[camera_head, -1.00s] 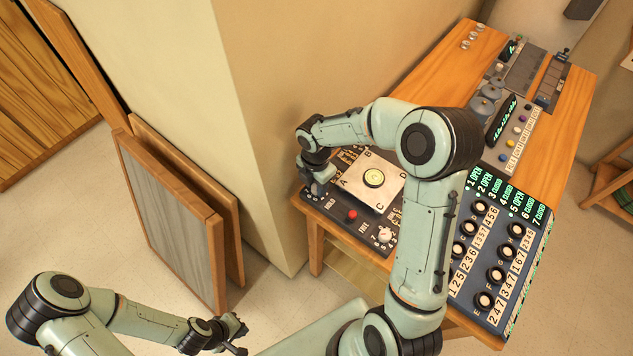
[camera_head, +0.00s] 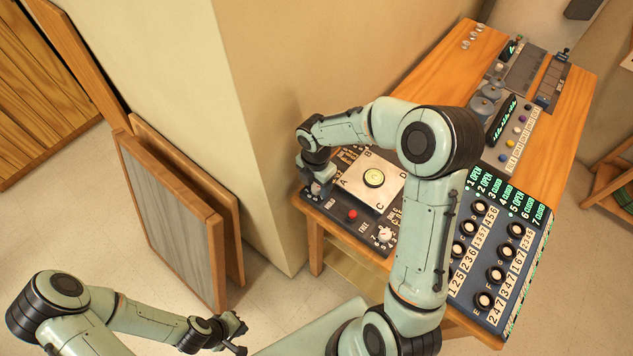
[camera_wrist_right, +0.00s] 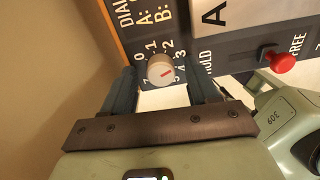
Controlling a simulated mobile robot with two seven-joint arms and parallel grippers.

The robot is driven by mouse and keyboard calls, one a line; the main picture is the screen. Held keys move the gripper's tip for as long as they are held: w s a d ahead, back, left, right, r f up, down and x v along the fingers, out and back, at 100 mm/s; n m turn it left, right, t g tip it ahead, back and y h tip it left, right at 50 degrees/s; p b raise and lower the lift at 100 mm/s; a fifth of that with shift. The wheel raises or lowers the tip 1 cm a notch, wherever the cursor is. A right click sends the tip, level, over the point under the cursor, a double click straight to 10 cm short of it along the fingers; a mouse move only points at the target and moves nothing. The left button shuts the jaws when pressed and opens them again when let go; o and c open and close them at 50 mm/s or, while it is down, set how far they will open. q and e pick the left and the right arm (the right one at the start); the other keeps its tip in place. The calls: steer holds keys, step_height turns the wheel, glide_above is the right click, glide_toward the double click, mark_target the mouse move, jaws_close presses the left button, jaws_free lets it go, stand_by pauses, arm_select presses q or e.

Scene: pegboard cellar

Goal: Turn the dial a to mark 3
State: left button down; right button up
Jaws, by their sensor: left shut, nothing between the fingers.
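A round pale knob with a red pointer line, the dial (camera_wrist_right: 160,70), sits on the dark panel in the right wrist view, with numbers around it. The red line slants up and to the right; the exact mark it points to is hard to read. My right gripper (camera_wrist_right: 163,82) has its fingers apart, one on each side of the knob, with a visible gap. In the head view my right gripper (camera_head: 315,186) is at the panel's left corner and mostly hides this dial. My left gripper (camera_head: 238,336) is shut and empty, low and away from the table.
A second white dial (camera_head: 385,235) is at the panel's front corner. A panel of black knobs (camera_head: 495,274) is to the right. The wall corner (camera_head: 275,200) stands close left of the table.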

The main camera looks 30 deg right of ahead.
mark_target(316, 186)
steer(key=shift+r, duration=0.1)
step_height(316, 186, up, 13)
steer(key=shift+r, duration=0.15)
stand_by(0.8)
